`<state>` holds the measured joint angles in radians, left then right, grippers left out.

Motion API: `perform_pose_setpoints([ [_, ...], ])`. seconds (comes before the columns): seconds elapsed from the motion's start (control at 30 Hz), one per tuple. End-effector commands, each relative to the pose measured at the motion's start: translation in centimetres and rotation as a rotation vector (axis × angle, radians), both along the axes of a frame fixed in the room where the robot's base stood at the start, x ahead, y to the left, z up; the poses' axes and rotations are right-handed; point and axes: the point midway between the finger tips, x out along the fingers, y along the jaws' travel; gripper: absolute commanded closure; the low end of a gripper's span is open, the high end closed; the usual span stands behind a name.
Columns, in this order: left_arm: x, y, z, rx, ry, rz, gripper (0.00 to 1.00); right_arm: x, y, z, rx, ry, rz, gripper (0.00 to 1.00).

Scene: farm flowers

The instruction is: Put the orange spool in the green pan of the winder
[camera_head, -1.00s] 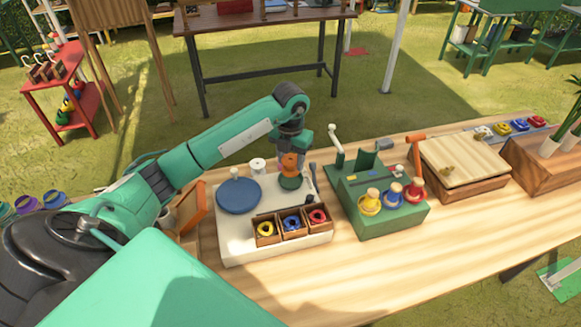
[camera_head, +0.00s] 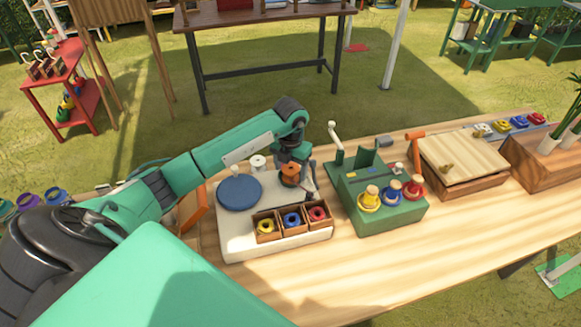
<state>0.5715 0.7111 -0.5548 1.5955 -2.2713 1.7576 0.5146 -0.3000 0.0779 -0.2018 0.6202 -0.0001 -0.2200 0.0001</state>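The orange spool (camera_head: 290,172) stands upright at the back right of the white-based winder (camera_head: 235,245). The green pan that showed under the spool earlier is now almost wholly hidden by the spool and gripper; I cannot tell whether the spool rests in it. My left gripper (camera_head: 293,156) reaches down from above, close against the spool's back and right side. Its fingers are small and partly hidden, so its opening cannot be made out. My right gripper is not in view.
The winder also carries a blue disc (camera_head: 240,193), a white spool (camera_head: 258,163), and wooden boxes with yellow (camera_head: 266,227), blue (camera_head: 292,220) and red (camera_head: 317,213) spools. A green machine (camera_head: 385,212) with pegs stands to the right. The table front (camera_head: 400,270) is clear.

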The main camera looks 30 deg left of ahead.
Motion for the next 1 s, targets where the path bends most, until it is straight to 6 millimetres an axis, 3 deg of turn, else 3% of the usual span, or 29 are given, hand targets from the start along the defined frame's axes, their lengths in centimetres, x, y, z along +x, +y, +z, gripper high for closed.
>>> perform_pose_setpoints([
  [0.33,0.1,0.1,1.3,0.001,-0.003,0.000,0.31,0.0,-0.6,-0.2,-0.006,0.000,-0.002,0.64],
  [0.7,0.1,0.0,9.0,0.000,-0.005,0.000,0.31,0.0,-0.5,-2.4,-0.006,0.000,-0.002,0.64],
  [1.0,0.0,0.0,12.1,0.000,0.000,0.000,0.31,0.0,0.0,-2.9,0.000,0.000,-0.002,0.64],
])
